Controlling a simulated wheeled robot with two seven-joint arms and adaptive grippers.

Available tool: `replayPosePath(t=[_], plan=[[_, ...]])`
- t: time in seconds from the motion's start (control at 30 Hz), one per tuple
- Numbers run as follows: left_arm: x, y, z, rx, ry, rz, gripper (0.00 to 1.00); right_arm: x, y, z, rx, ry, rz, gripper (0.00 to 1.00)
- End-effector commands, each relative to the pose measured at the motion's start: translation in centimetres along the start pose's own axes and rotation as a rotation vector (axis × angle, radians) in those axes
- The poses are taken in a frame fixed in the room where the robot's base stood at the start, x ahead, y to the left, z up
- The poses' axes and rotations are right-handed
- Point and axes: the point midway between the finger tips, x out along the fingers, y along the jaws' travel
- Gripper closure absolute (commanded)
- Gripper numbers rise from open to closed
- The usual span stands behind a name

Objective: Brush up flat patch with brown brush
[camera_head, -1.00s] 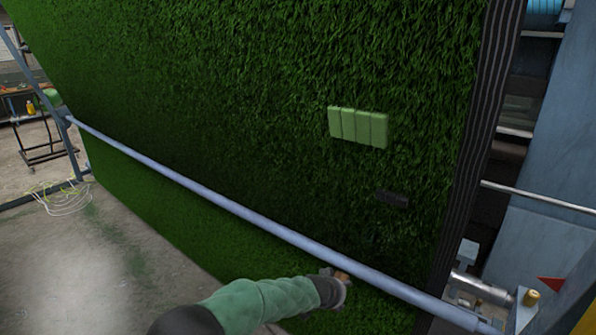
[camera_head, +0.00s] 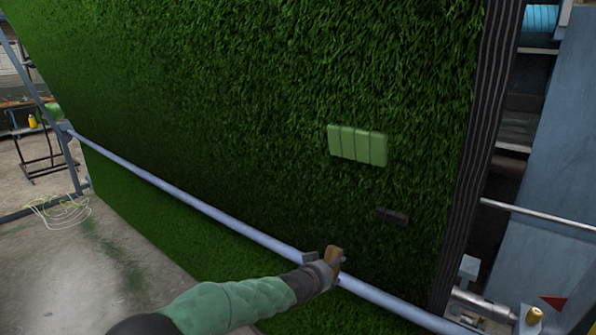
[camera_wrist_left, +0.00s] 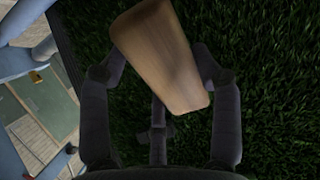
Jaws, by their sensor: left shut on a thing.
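My left gripper (camera_head: 326,268) is shut on a brown wooden brush (camera_head: 335,256), in front of the turf wall near the pale bar. In the left wrist view the brush's smooth wooden block (camera_wrist_left: 162,52) sits tilted between the fingers; its bristles are hidden. A light green flat patch (camera_head: 357,146) of several upright strips stands out on the dark green turf (camera_head: 230,90), above and right of my gripper. The gripper is apart from this patch. My right gripper is not in view.
A pale bar (camera_head: 190,202) runs diagonally across the turf, close to my left gripper. A small dark block (camera_head: 392,216) is on the turf below the light green patch. A ribbed black edge (camera_head: 468,150) bounds the turf at right. Machinery stands beyond it.

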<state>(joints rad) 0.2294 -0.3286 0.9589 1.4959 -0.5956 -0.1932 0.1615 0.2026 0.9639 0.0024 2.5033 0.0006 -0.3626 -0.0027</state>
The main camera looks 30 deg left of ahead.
Motion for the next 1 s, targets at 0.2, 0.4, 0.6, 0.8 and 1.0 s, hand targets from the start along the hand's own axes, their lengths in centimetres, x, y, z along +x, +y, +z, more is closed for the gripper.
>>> replayPosePath(t=[0.2,0.4,0.6,0.8,1.0], plan=[[-3.8,-2.6,-7.8,0.010,0.205,0.021,0.65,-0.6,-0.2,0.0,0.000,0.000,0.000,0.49],[-9.4,-4.9,-16.1,0.013,0.399,0.038,0.65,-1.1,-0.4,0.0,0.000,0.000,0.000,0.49],[-15.1,-6.2,-22.4,0.010,0.523,0.045,0.65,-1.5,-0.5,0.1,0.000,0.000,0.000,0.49],[-18.3,-6.7,-25.3,0.007,0.575,0.044,0.65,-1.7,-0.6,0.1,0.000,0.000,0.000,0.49],[-18.6,-6.7,-26.2,0.005,0.585,0.045,0.65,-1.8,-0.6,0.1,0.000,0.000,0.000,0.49]])
